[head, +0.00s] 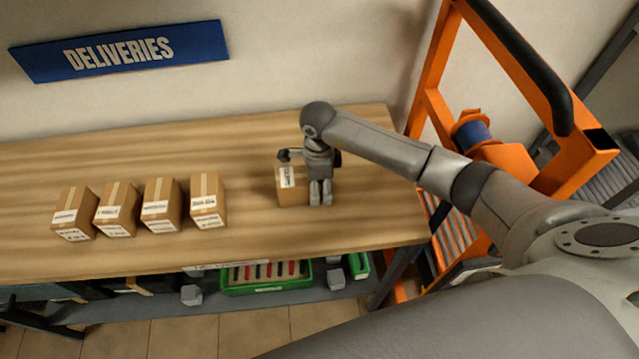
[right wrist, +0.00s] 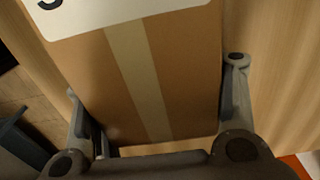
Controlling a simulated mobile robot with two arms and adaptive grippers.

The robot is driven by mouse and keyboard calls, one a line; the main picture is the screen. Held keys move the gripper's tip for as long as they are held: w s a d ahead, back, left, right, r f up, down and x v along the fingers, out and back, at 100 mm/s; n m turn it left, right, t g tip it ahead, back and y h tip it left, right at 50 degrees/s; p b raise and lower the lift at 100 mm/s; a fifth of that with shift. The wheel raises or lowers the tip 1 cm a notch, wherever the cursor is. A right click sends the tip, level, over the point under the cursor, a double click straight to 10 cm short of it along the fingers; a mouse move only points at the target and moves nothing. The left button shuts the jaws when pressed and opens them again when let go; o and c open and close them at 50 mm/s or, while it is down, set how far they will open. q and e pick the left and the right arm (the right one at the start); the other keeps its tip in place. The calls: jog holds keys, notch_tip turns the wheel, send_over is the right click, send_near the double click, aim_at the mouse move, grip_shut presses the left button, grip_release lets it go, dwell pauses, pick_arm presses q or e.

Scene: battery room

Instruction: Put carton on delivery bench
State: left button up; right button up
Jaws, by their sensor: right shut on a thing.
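The carton (head: 290,190) is a small brown box with a white label, at the right part of the wooden delivery bench (head: 130,150). My right gripper (head: 318,190) points down at the carton's right side and is shut on it. In the right wrist view the carton (right wrist: 165,85) fills the middle, with pale tape along it and one finger on each side. The carton is at or just above the bench top; I cannot tell whether it touches. The gripper hides part of the carton. My left gripper is not in view.
Several similar cartons (head: 160,203) stand in a row on the left half of the bench. A blue DELIVERIES sign (head: 120,52) hangs on the wall behind. An orange frame (head: 425,110) stands to the right. A green crate (head: 266,288) sits on the lower shelf.

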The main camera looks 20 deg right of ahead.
jog(key=shift+a, duration=0.1)
jog(key=o, duration=0.9)
jog(key=shift+f, duration=0.1)
jog(key=o, duration=0.4)
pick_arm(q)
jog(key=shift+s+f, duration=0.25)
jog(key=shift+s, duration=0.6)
pick_arm(e)
jog(key=shift+r, duration=0.3)
pick_arm(q)
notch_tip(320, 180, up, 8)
jog(key=p, duration=0.7)
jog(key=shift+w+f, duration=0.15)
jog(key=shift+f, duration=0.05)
pick_arm(e)
notch_tip(320, 180, up, 12)
jog(key=shift+f, duration=0.1)
